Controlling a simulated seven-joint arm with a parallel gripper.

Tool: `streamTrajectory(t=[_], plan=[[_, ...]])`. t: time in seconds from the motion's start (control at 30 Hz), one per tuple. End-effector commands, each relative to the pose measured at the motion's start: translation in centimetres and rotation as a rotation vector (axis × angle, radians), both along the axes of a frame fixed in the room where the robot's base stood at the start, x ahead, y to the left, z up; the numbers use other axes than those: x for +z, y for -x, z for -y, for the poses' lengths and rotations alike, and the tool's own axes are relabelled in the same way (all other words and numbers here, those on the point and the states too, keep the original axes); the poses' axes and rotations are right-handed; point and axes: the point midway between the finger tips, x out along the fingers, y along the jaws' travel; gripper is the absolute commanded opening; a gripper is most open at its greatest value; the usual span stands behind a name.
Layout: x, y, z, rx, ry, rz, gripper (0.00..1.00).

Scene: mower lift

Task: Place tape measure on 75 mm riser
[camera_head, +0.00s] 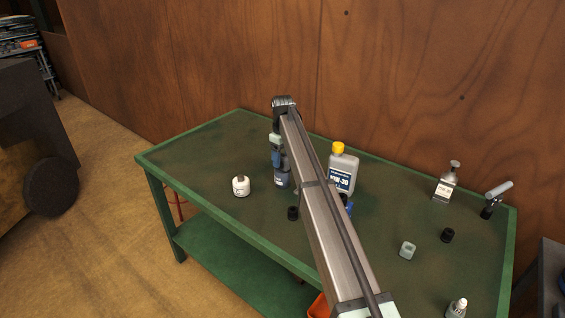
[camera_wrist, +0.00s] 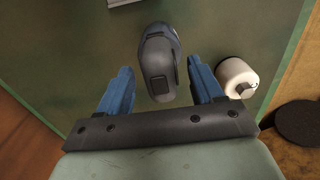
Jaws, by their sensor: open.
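A dark blue-grey rounded object with a black clip-like plate, which looks like the tape measure (camera_wrist: 160,62), stands on the green bench between my fingertips in the wrist view. In the head view the tape measure (camera_head: 282,182) shows just below my gripper (camera_head: 277,163), partly covered by it. My gripper (camera_wrist: 160,88) is open, with a blue finger on either side of the object and a visible gap on both sides. I cannot clearly identify the 75 mm riser. A pale grey edge (camera_wrist: 120,2) shows at the top of the wrist view, and my arm hides part of the bench.
A white jar (camera_head: 241,186) stands close by, left of my gripper. An oil bottle with a yellow cap (camera_head: 342,172) stands right of my arm. Several small items sit farther right, including a pale block (camera_head: 407,250). The bench's left end (camera_head: 185,160) is clear.

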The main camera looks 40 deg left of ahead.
Motion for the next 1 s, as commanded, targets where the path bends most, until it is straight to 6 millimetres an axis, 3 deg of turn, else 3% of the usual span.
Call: streamTrajectory(t=[0.3, 0.5, 1.0], plan=[[6.1, -0.1, -0.1, 0.000, -0.001, 0.001, 0.66], [8.5, -0.1, -0.1, 0.001, -0.001, 0.001, 0.66], [9.6, 0.0, 0.0, 0.001, 0.000, 0.000, 0.66]])
